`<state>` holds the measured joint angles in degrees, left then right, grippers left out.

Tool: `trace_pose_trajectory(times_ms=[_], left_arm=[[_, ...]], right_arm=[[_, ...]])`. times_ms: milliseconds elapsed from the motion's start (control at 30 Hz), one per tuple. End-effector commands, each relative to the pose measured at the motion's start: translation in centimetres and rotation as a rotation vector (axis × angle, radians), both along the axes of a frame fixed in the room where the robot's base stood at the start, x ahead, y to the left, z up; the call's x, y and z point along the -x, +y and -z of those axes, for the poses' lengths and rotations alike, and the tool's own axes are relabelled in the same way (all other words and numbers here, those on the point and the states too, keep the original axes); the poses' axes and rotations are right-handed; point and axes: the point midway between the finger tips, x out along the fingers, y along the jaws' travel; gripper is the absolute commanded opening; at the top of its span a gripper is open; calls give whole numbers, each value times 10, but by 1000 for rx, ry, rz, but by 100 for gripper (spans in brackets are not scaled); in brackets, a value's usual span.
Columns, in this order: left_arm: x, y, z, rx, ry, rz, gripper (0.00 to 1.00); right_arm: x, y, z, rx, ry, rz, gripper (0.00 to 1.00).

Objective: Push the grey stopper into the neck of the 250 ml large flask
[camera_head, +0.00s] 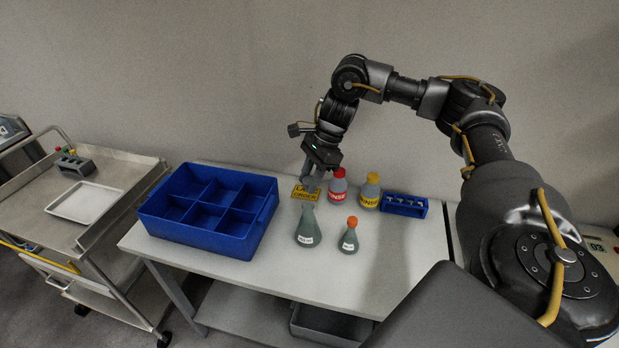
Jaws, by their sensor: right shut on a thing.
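The large flask (306,232), grey-green and conical with a white label, stands upright on the white table. My left gripper is not in view.
A small flask (349,240) with an orange top stands close right of the large one. Behind are a red-capped bottle (338,187), a yellow-capped bottle (370,191), a blue rack (404,207) and a yellow sign (299,192). A blue divided crate (200,242) stands left. The table's front is clear.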

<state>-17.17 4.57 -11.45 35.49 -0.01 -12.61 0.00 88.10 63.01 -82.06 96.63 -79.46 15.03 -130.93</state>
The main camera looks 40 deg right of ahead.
Motion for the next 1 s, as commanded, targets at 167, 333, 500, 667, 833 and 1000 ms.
trace_pose_trajectory(times_ms=[167,333,500,667,833,1000], left_arm=[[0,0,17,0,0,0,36],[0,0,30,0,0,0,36],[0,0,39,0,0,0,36],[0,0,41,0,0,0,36],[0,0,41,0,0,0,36],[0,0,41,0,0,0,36]], right_arm=[[0,0,20,0,-1,0,11],[0,0,37,0,0,1,11],[0,0,50,0,0,1,11],[0,0,55,0,-1,0,11],[0,0,55,0,-1,0,11],[0,0,55,0,-1,0,11]])
